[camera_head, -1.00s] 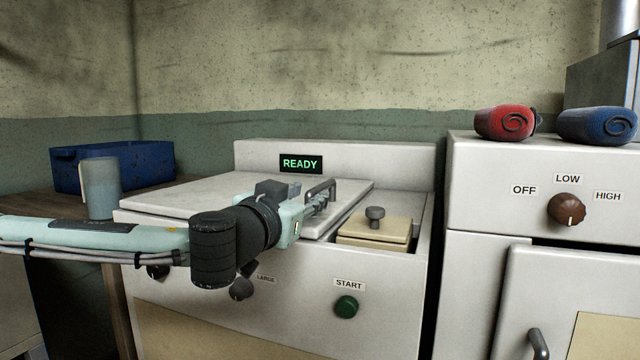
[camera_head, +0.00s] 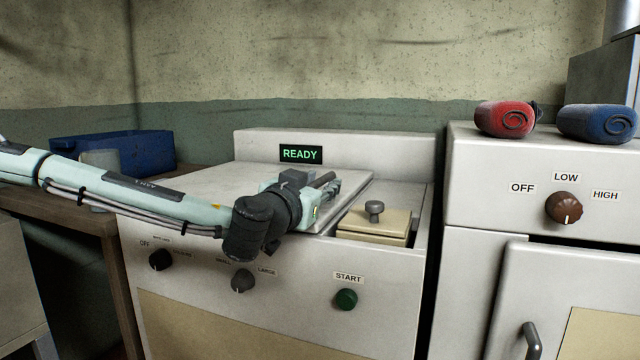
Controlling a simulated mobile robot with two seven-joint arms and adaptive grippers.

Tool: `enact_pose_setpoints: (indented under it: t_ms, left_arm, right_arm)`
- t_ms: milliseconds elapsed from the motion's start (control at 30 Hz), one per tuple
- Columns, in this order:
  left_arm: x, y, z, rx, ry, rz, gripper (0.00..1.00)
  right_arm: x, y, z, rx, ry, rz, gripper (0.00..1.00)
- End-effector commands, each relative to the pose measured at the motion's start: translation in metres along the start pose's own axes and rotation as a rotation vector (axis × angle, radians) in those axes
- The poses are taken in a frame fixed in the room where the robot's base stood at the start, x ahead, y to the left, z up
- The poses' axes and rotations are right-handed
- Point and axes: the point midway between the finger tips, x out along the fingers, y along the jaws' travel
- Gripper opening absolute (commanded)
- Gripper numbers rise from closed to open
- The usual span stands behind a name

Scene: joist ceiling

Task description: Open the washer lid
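The white washer (camera_head: 285,320) stands in the middle, with a green READY display on its back panel. Its lid (camera_head: 215,185) lies flat and looks closed. The lid's handle, near its right edge, is mostly covered by my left gripper (camera_head: 331,190). The gripper reaches in from the left, low over the lid at the handle. Its fingers blend with the handle, so I cannot tell whether they are closed on it. My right gripper is not in view.
Right of the lid is a small beige cover (camera_head: 374,228) with a knob. A green START button (camera_head: 346,299) and dials are on the front. A blue crate (camera_head: 140,158) and grey cup (camera_head: 101,160) stand left. Red (camera_head: 504,119) and blue (camera_head: 597,124) rolls lie on the right-hand machine.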

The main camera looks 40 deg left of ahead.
Motion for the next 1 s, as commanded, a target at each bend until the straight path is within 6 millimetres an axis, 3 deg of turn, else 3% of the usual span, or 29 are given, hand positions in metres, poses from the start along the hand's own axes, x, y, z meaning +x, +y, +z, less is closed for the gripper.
enact_pose_setpoints:
  t_ms: [267,567,1000]
  left_arm:
    - [0.0019,0.0004,0.0003,0.0,0.0,0.001,0.34]
    - [0.0017,0.0003,0.0002,0.0,0.0,0.001,0.0]
    - [0.0017,0.0001,-0.001,-0.002,0.0,0.001,0.0]
  right_arm:
    - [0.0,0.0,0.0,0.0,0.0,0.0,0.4]
    - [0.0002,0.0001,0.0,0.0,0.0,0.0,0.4]
    - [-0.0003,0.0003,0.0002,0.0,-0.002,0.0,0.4]
